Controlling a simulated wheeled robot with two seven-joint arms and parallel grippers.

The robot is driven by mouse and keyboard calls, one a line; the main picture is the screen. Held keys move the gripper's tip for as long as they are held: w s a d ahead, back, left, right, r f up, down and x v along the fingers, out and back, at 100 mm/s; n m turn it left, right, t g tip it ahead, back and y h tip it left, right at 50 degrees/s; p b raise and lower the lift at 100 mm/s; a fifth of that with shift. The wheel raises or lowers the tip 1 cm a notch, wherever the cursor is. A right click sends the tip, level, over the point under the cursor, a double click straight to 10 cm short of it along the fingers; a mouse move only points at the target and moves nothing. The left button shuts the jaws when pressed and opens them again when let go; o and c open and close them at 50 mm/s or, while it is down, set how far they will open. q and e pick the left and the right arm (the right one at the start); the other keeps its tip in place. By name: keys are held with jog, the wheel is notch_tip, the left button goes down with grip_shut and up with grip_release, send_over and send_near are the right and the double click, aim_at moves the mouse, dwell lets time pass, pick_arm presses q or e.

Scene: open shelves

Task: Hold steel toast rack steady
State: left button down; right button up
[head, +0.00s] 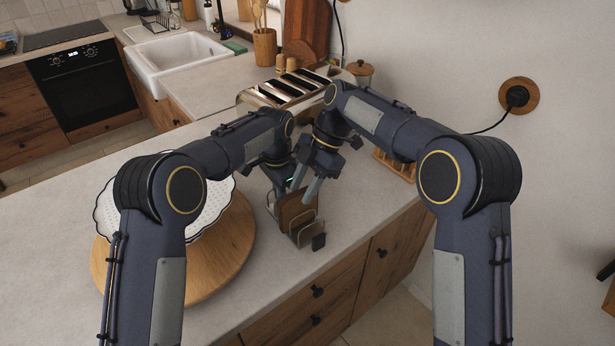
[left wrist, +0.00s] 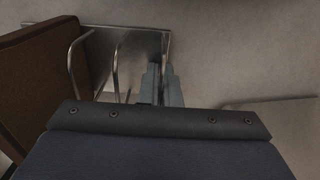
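The steel toast rack (head: 306,236) stands on the counter near its front edge, with brown toast (head: 293,212) upright in its far part. In the left wrist view the rack's wire loops (left wrist: 118,60) and a toast slice (left wrist: 38,75) show at the left. My left gripper (head: 279,190) is at the far left end of the rack. Its fingers (left wrist: 162,84) are close together at the rack's edge and appear closed on it; the exact contact is partly hidden. My right gripper (head: 306,188) is above the toast, fingers apart and empty.
A round wooden board (head: 232,262) with a white perforated dish (head: 212,212) is at the left. A steel toaster (head: 262,97) stands behind the arms, and a wooden rack (head: 400,168) is at the right by the wall. Counter around the toast rack's front is clear.

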jog(key=v, duration=1.1)
jog(key=shift+d+r, duration=0.2)
jog(key=shift+r, duration=0.15)
jog(key=shift+w, duration=0.1)
pick_arm(q)
jog(key=c, duration=1.6)
grip_release()
jog(key=shift+o, duration=0.2)
